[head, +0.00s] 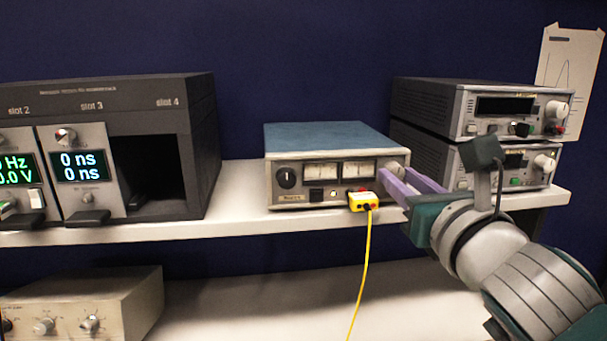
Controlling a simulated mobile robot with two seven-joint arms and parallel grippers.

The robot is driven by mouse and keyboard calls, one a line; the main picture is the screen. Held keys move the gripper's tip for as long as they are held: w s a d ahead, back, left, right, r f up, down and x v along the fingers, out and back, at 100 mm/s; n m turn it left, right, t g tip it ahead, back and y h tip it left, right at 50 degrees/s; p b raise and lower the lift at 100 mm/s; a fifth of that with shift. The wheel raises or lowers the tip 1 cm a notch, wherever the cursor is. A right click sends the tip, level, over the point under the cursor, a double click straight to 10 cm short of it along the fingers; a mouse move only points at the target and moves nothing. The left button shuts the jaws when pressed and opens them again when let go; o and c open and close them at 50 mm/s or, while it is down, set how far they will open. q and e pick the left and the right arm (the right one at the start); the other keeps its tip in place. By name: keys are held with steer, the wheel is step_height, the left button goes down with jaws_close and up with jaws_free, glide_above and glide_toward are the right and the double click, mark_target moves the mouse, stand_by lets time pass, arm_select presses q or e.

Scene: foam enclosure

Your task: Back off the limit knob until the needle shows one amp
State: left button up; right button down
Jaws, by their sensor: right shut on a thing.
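The power supply (327,142) with a blue top and pale front stands on the white shelf. Its front has two small needle meters, a left one (322,172) and a right one (359,169); the needles are too small to read. A black knob (287,178) sits at the left of the front. A pale knob (393,168) sits at its right end, partly hidden by the purple fingers of my right gripper (398,179), which is shut on it. I cannot read the label that would name it the limit knob. My left gripper is not in view.
A yellow plug (364,202) with a yellow cable (362,270) sticks out below the meters, close to my right fingers. Two stacked grey instruments (428,102) stand right behind my wrist. A dark slotted rack (203,140) stands left. Shelf between rack and supply is clear.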

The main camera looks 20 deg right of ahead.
steer(key=shift+n, duration=0.3)
steer(key=n+p, duration=0.1)
steer(key=n, duration=0.3)
steer(key=shift+n+p, duration=0.75)
steer(key=shift+n, duration=1.45)
steer(key=c, duration=0.6)
jaws_free()
